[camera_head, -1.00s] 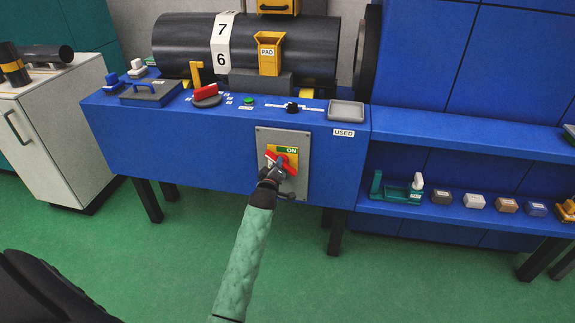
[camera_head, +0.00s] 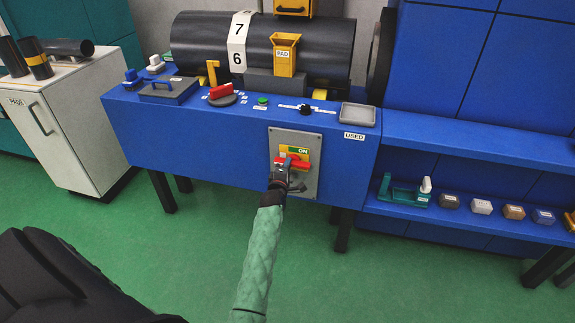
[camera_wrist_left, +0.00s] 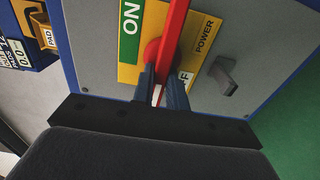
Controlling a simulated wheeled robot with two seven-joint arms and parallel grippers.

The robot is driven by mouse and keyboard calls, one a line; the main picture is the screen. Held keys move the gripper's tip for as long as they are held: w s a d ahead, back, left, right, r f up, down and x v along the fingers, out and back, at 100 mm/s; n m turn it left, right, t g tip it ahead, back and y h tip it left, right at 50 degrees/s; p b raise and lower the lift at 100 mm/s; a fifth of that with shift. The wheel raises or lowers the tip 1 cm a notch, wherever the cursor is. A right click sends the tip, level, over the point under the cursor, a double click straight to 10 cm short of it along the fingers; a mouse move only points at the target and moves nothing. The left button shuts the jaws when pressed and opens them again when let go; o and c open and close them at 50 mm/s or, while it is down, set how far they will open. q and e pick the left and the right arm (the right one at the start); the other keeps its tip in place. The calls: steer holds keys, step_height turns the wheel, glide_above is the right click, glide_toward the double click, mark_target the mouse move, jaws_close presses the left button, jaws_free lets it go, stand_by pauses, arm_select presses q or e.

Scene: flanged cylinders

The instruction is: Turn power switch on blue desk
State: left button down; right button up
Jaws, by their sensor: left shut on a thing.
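The power switch is a red handle (camera_head: 299,164) on a yellow plate, fixed to a grey panel (camera_head: 311,185) on the front of the blue desk (camera_head: 190,140). A green ON label (camera_head: 303,150) sits above the handle. In the left wrist view the red handle (camera_wrist_left: 175,30) runs between my fingers, with ON to its left. The OFF label (camera_wrist_left: 185,77) is partly hidden by a finger. My left gripper (camera_head: 284,172) is shut on the handle; its fingertips (camera_wrist_left: 160,92) show in the wrist view too. My right gripper is not in view.
A dark grey bracket (camera_wrist_left: 222,74) sticks out of the panel beside my fingers. A blue shelf (camera_head: 470,218) with small blocks is at right. Green floor is clear below.

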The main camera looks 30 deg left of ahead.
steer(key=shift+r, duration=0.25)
arm_select(q)
steer(key=c, duration=1.4)
jaws_free()
steer(key=shift+a, duration=0.1)
